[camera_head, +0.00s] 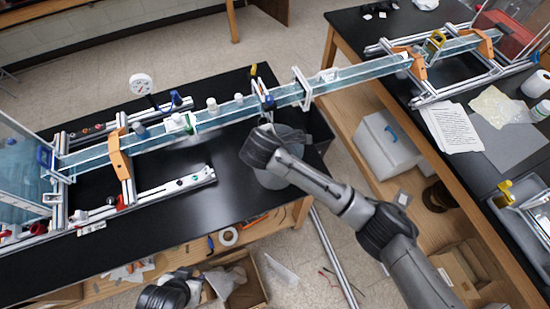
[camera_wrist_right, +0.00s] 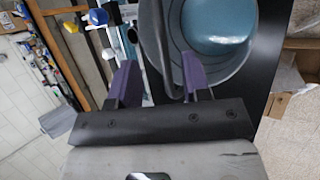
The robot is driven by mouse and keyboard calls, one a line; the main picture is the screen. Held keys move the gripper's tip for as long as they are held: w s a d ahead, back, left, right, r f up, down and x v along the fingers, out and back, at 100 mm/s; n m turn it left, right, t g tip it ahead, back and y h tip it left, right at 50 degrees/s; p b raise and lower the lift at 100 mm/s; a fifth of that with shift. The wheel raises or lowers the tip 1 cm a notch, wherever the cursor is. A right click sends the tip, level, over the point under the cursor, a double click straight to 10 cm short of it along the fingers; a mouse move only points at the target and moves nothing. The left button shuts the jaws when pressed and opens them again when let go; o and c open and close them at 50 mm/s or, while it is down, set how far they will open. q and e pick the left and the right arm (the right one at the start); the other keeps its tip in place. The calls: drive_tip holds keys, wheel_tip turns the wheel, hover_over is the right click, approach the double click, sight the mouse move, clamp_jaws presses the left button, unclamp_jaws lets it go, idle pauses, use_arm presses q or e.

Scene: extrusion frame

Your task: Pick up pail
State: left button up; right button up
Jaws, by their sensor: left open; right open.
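A grey pail (camera_head: 272,181) stands on the black bench top near its right end, partly covered by my right arm in the head view. In the right wrist view the pail (camera_wrist_right: 215,62) is seen from above, with a light blue surface inside and a dark handle bar (camera_wrist_right: 158,40). My right gripper (camera_wrist_right: 158,72) is open over the pail's edge, its purple fingers on either side of the bar. Contact cannot be told. My left gripper (camera_head: 168,293) is open at the bottom left of the head view, apart from the pail; its fingers hardly show.
A long clear channel (camera_head: 225,112) on an extrusion frame runs behind the pail and bridges to the right bench (camera_head: 470,140). A floor gap lies between the benches. A white cooler (camera_head: 388,150) and a cardboard box (camera_head: 240,280) sit lower down.

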drive_tip(key=shift+p+x, duration=0.55)
drive_tip(key=shift+x, duration=2.9)
drive_tip(key=shift+s+d, duration=0.1)
drive_tip(key=shift+d, duration=0.05)
clamp_jaws()
